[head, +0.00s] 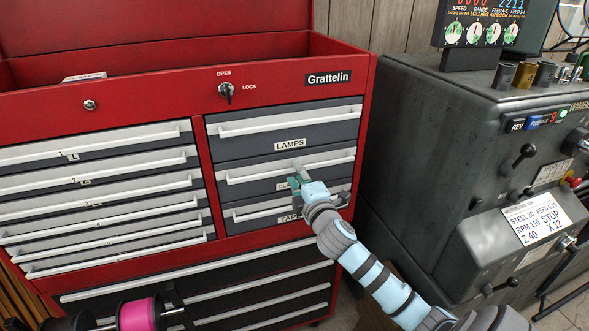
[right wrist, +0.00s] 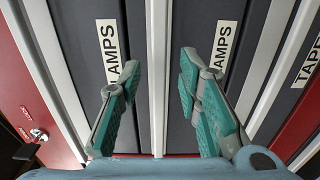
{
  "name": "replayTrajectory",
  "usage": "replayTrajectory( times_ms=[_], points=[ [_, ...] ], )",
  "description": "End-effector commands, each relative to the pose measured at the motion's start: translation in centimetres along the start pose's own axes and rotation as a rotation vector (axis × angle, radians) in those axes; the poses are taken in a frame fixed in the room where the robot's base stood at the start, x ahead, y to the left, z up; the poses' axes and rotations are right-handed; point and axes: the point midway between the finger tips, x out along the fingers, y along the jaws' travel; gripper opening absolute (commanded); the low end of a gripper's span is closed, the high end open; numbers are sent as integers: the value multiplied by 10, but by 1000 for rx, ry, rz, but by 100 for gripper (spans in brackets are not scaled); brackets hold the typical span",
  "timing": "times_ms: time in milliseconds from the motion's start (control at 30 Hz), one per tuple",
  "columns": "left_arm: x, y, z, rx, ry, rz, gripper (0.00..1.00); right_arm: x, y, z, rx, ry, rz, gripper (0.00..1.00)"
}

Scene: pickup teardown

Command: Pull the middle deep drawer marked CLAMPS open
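The middle deep drawer (head: 250,178) is in the right-hand column of a red tool chest, between drawers labelled LAMPS and TAP-something. It looks shut, flush with its neighbours. Its pale bar handle (head: 247,177) runs across the front. Its label is partly covered by my right gripper (head: 295,174). In the right wrist view my right gripper (right wrist: 160,75) is open, with one teal-padded finger on each side of the handle (right wrist: 157,40), gaps showing on both sides. The CLAMPS label (right wrist: 222,45) is partly hidden behind the right finger. My left gripper is not in view.
The LAMPS drawer (head: 290,120) is above and the TAP-something drawer (head: 245,214) below. A lock switch (head: 227,91) marked OPEN and LOCK sits above. A dark grey machine (head: 430,150) stands close on the right. A pink roll (head: 140,314) is at the bottom left.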

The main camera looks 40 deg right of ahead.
Motion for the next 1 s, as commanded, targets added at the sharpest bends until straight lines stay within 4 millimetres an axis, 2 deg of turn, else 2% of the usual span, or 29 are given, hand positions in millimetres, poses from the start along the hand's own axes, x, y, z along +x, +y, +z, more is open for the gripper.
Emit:
replayTrajectory(
  times_ms=[100, 200, 467, 667, 1000],
  points=[
    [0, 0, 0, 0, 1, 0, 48, 19, 0, 0, 2, -2, -1, 32],
    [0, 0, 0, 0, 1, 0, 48, 28, 0, 0, 2, 0, -1, 32],
    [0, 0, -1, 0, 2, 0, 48, 30, 0, 0, 2, 1, -1, 32],
    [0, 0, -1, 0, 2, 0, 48, 30, -1, 0, 2, 1, -1, 1],
    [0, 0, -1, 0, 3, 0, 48, 30, -1, 0, 2, 1, -1, 0]
  ],
)
